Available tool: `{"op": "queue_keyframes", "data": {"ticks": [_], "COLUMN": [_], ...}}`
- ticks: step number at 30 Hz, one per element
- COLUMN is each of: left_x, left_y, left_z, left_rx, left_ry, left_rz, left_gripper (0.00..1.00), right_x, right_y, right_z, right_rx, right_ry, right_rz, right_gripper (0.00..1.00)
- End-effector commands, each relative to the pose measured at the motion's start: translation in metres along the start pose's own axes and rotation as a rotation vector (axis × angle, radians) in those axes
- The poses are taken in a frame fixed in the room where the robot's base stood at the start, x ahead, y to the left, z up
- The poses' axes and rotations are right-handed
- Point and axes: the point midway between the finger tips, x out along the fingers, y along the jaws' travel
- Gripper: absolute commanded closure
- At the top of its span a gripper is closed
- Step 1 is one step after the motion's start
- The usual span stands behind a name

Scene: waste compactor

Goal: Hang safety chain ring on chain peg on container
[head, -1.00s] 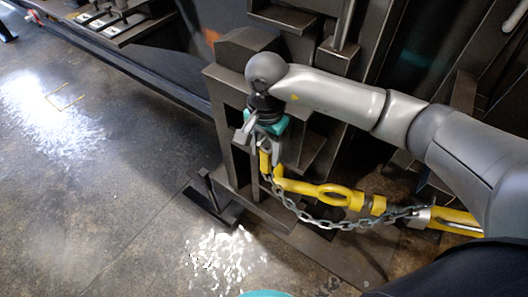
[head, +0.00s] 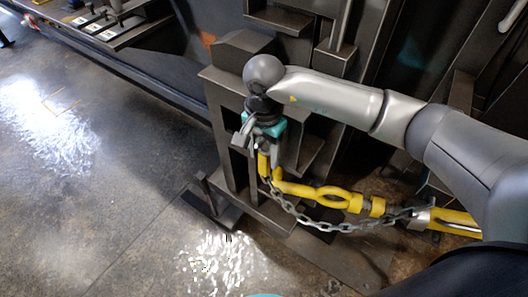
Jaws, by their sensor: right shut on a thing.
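My right gripper (head: 264,151) points down in front of a dark steel frame and is shut on the upper left end of the safety chain. The ring itself is mostly hidden between the fingers. The grey chain (head: 313,222) sags from the gripper to the right, below a yellow coupling with an oval eye (head: 334,191). A yellow piece (head: 263,166) shows right at the fingertips. The container's dark steel frame (head: 226,82) stands directly behind the gripper. I cannot make out the chain peg for certain. My left gripper is not in view.
A short dark post (head: 206,190) stands on a low plate left of the gripper. A yellow bar with a metal collar (head: 452,220) lies at the right. Steel ledges crowd the area behind my right arm. The concrete floor (head: 110,210) at the left is clear.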

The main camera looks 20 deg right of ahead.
Motion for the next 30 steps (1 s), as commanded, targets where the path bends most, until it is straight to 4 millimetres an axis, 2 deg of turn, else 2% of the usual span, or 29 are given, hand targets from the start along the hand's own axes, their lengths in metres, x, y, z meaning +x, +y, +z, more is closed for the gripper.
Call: {"op": "queue_keyframes", "data": {"ticks": [1,9,10,20,26,30], "left_x": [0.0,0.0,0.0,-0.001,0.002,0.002], "left_y": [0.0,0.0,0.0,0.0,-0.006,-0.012], "left_z": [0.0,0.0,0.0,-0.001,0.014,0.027], "left_rx": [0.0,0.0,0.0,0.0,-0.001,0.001], "left_ry": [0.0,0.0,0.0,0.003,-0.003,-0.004], "left_rz": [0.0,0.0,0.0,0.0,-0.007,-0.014], "left_gripper": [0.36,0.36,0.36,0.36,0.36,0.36], "right_x": [-0.001,0.0,0.0,-0.004,-0.028,-0.053], "right_y": [0.0,0.0,0.0,0.0,0.0,-0.001], "right_z": [0.0,0.0,0.0,0.0,-0.001,-0.001], "right_rx": [0.0,0.0,0.0,0.0,0.0,-0.001], "right_ry": [0.0,0.0,0.0,0.0,0.002,0.003], "right_rz": [-0.001,-0.001,-0.001,0.0,-0.003,-0.003], "right_gripper": [0.41,0.1,0.09,0.09,0.09,0.09]}}
